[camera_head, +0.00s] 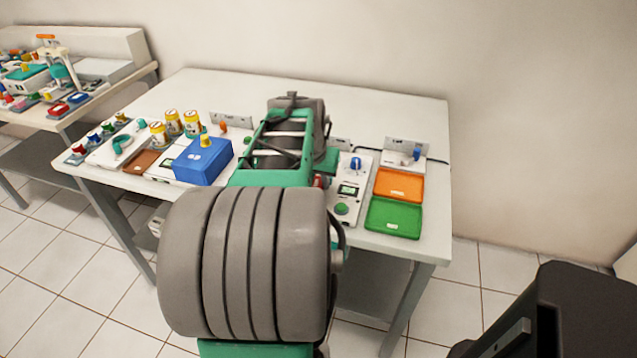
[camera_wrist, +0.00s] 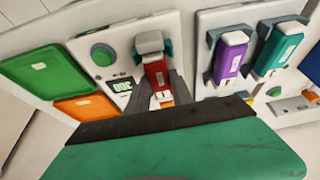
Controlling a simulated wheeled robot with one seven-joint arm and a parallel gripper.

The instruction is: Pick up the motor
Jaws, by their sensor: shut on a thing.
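A red block-shaped motor (camera_wrist: 157,74) with a pale label shows in the middle of the wrist view. My gripper (camera_wrist: 162,87) is shut on it, with one dark finger on each side. Its far end is by a grey piece (camera_wrist: 150,43) on the white control panel; I cannot tell whether it is clear of the panel. In the head view only a small red part (camera_head: 318,181) shows beside my arm, which hides the rest. Similar purple (camera_wrist: 230,57) and teal (camera_wrist: 278,51) blocks stand in grey holders alongside.
The panel has a lit display (camera_wrist: 121,86) and a green button (camera_wrist: 103,54). A green tray (camera_head: 393,218) and an orange tray (camera_head: 399,185) lie close by. A blue box (camera_head: 203,160) and several yellow jars (camera_head: 192,124) stand on the table's left.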

